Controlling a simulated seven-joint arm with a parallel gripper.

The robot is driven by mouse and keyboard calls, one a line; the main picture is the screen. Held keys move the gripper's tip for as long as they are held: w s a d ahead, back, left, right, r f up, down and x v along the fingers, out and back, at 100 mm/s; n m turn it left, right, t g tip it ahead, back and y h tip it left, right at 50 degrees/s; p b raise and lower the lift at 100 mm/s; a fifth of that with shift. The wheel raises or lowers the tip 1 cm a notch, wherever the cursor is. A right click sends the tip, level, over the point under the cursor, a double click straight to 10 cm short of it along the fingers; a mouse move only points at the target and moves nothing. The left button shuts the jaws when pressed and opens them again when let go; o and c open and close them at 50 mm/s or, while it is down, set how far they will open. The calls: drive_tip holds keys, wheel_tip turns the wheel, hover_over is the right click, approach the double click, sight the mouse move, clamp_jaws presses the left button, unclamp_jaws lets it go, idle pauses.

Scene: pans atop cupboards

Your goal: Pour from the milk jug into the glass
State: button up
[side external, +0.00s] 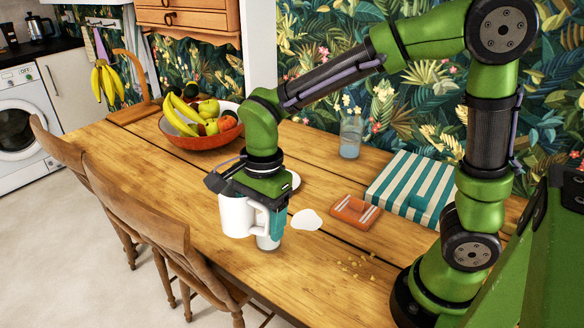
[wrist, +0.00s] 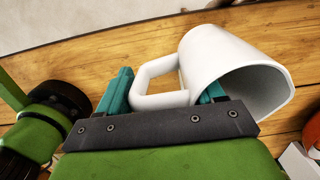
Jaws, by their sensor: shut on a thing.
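The white milk jug (side external: 236,217) hangs from my gripper (side external: 272,215), above the wooden table, and looks about upright in the side view. In the wrist view, my gripper (wrist: 168,90) has its teal fingers either side of the handle of the jug (wrist: 222,62), shut on it. The jug's open mouth faces the lower right there; its contents cannot be seen. A pale glass (side external: 268,243) stands on the table just below the jug and fingers, its upper part hidden. Another clear glass (side external: 351,140) with bluish content stands farther back.
A white patch (side external: 306,220) lies on the table right of my gripper. An orange packet (side external: 355,211), striped teal cloth (side external: 412,187) and crumbs (side external: 357,266) lie farther right. A red fruit bowl (side external: 200,143) stands behind left. Chairs (side external: 150,215) line the front edge.

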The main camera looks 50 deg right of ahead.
drive_tip(key=shift+d+r+h, duration=0.1)
drive_tip(key=shift+r+h, duration=0.4)
drive_tip(key=shift+r, duration=1)
drive_tip(key=n, duration=0.4)
drive_tip(key=shift+r, duration=0.1)
drive_tip(key=n, duration=0.2)
drive_tip(key=d+n, duration=0.1)
drive_tip(key=n, duration=0.1)
drive_tip(key=shift+w+r, duration=0.15)
drive_tip(key=shift+w, duration=0.2)
drive_tip(key=w+d+n, duration=0.1)
drive_tip(key=n, duration=0.1)
drive_tip(key=d+n, duration=0.2)
drive_tip(key=n, duration=0.1)
drive_tip(key=w+d+n, duration=0.1)
drive_tip(key=d+n, duration=0.1)
drive_tip(key=n, duration=0.1)
drive_tip(key=shift+w+d+r, duration=0.2)
drive_tip(key=shift+w+r, duration=0.1)
drive_tip(key=shift+w, duration=0.05)
drive_tip(key=w+d+n, duration=0.1)
drive_tip(key=d+n, duration=0.1)
drive_tip(key=d, duration=0.4)
drive_tip(key=shift+w, duration=0.3)
drive_tip(key=shift+d, duration=0.2)
